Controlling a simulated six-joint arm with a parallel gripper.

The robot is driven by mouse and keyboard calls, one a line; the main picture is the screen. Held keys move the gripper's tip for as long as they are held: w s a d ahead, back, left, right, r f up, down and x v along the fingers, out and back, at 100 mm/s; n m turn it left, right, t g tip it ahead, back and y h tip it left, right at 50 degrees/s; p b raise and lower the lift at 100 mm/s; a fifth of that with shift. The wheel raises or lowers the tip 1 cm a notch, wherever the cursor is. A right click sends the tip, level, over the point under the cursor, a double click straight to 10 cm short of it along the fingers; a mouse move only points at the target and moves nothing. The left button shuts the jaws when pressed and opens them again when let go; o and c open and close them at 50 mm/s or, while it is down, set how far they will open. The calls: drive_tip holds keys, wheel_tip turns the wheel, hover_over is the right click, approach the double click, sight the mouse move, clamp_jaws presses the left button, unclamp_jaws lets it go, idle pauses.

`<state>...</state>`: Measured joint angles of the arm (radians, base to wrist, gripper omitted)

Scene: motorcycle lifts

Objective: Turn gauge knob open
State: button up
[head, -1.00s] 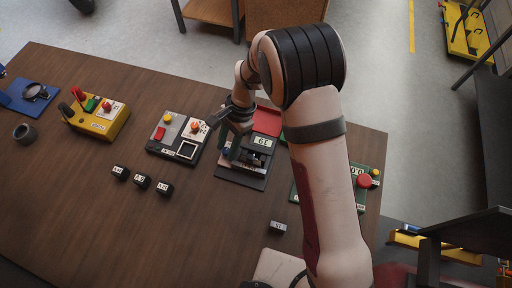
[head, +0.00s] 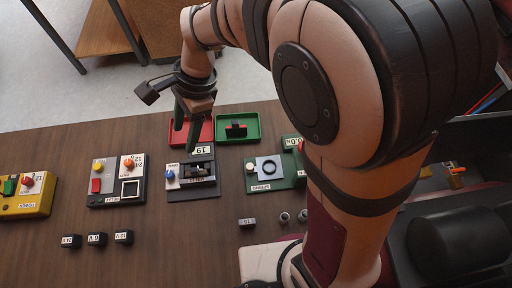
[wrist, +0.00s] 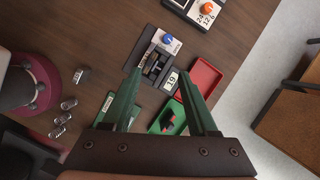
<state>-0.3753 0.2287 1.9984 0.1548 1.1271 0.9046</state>
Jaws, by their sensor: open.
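A dark gauge unit (head: 193,190) lies on the table, with a "19" label and a black mechanism in its middle. A blue knob (head: 170,174) sits at its left, beside a white label that seems to read "OPEN". In the wrist view the blue knob (wrist: 167,39) is beyond the fingertips, at the unit's upper end. My gripper (head: 186,138) is open, above and behind the unit in the head view.
Red (head: 203,133) and green (head: 238,127) trays lie behind the unit. A panel with an orange knob (head: 116,182) stands left, a green board (head: 271,171) right. Small black blocks (head: 97,239) lie in front. The table between them is bare.

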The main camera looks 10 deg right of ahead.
drive_tip(key=s+d+r+n, duration=0.1)
drive_tip(key=s+d+n, duration=0.1)
drive_tip(key=s+d, duration=0.3)
drive_tip(key=s+d+r+n+t+h, duration=0.1)
drive_tip(key=s+d+r+n, duration=0.1)
drive_tip(key=s+d, duration=0.3)
drive_tip(key=d+n, duration=0.1)
drive_tip(key=d, duration=0.2)
drive_tip(key=shift+s+r, duration=0.3)
drive_tip(key=shift+s, duration=0.05)
drive_tip(key=shift+c, duration=0.7)
drive_tip(key=shift+m+g, duration=0.3)
drive_tip(key=shift+m, duration=0.4)
drive_tip(key=w+a, duration=0.1)
drive_tip(key=w, duration=0.1)
drive_tip(key=w+a, duration=0.4)
drive_tip(key=shift+a+f, duration=0.25)
drive_tip(key=shift+c, duration=0.6)
drive_tip(key=m+g+y, duration=0.1)
drive_tip(key=m, duration=0.2)
approach(169, 173)
drive_tip(key=x, duration=0.8)
drive_tip(key=shift+s+a+f, duration=0.1)
drive_tip(key=shift+a+f, duration=0.05)
drive_tip(key=shift+f, duration=0.2)
